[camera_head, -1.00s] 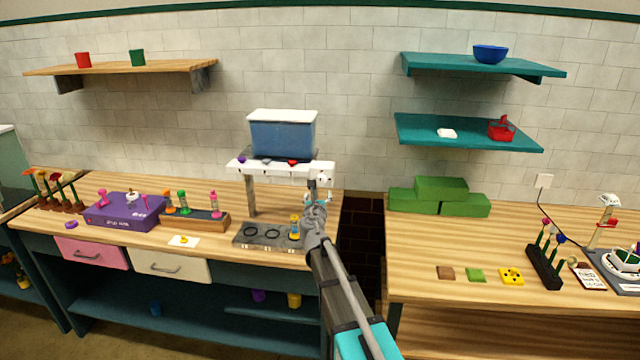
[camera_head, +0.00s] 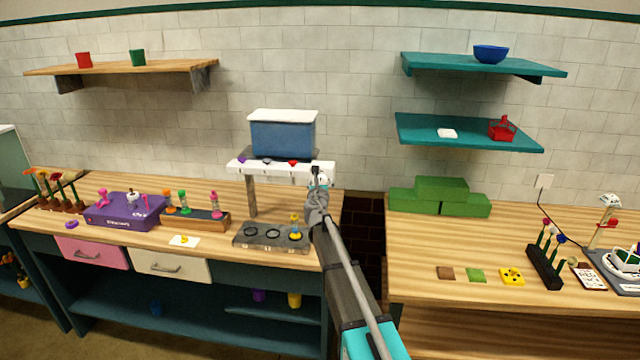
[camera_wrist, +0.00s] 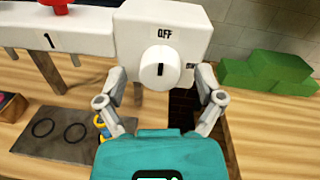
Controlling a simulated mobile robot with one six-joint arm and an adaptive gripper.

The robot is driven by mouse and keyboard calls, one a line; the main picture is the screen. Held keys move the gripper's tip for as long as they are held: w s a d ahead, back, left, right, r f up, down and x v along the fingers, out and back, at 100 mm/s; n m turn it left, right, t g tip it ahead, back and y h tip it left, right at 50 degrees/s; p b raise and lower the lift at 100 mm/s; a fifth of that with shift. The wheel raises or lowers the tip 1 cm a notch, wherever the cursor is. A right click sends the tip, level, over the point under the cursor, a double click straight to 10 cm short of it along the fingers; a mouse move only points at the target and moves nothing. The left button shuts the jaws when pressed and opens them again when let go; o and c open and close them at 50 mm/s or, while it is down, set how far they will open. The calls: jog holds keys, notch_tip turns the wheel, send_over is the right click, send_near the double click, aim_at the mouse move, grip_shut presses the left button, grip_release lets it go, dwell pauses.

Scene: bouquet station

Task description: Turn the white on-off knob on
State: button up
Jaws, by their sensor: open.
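The white on-off knob (camera_wrist: 158,68) shows in the wrist view on the front of a white box (camera_wrist: 186,18) marked OFF above it and ON to its right. A short dark line on the knob stands upright, toward OFF. My gripper (camera_wrist: 162,100) is open, with one finger on each side of the knob. I cannot tell whether the fingers touch it. In the head view my gripper (camera_head: 318,182) is at the right end of the white dispenser bar (camera_head: 262,169) and hides the knob.
A blue tank (camera_head: 283,136) stands on the dispenser. Below is a grey plate (camera_head: 262,236) with ring marks and a yellow-and-blue item (camera_head: 295,230) near my arm. Green blocks (camera_head: 440,196) lie on the right table, beyond a gap between the tables.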

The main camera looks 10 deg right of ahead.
jog(key=c, duration=1.1)
jog(key=shift+c, duration=0.2)
jog(key=shift+m, duration=0.4)
jog(key=m, duration=0.4)
jog(key=shift+f+b, duration=0.1)
jog(key=shift+b, duration=0.25)
jog(key=m, duration=0.4)
jog(key=shift+t, duration=0.3)
jog(key=m, duration=0.5)
jog(key=shift+h+b, duration=0.4)
jog(key=m, duration=0.5)
jog(key=shift+h, duration=0.3)
